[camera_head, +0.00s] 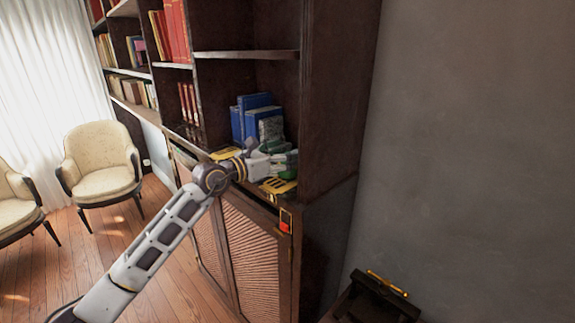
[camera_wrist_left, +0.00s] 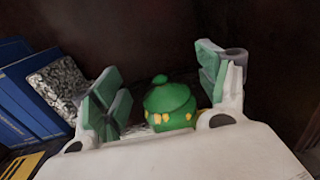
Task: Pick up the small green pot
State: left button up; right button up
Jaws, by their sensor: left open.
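The small green pot (camera_wrist_left: 168,108) is round, with a knobbed lid and yellow marks around its body. It stands upright in the left wrist view, between the two green-padded fingers of my left gripper (camera_wrist_left: 160,85). The fingers are open, with visible gaps beside the pot; the white gripper body hides its lower part. In the head view my left gripper (camera_head: 272,162) reaches over the cabinet's shelf, and I cannot clearly tell the pot from the green finger pads there. My right gripper is not in view.
Blue books (camera_head: 251,116) and a grey speckled block (camera_head: 270,124) stand behind the gripper; the block also shows left of it in the wrist view (camera_wrist_left: 60,85). The dark cabinet side (camera_head: 338,95) rises to the right. A yellow-patterned piece (camera_head: 279,186) lies at the shelf's front edge.

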pick_arm(q)
jog(key=shift+w+d+f, duration=0.1)
jog(key=shift+w+d, duration=0.35)
jog(key=shift+d, duration=0.1)
jog(key=c, duration=1.2)
jog(key=shift+c, duration=0.2)
jog(key=shift+r+b, duration=0.6)
jog(key=shift+r, duration=4.45)
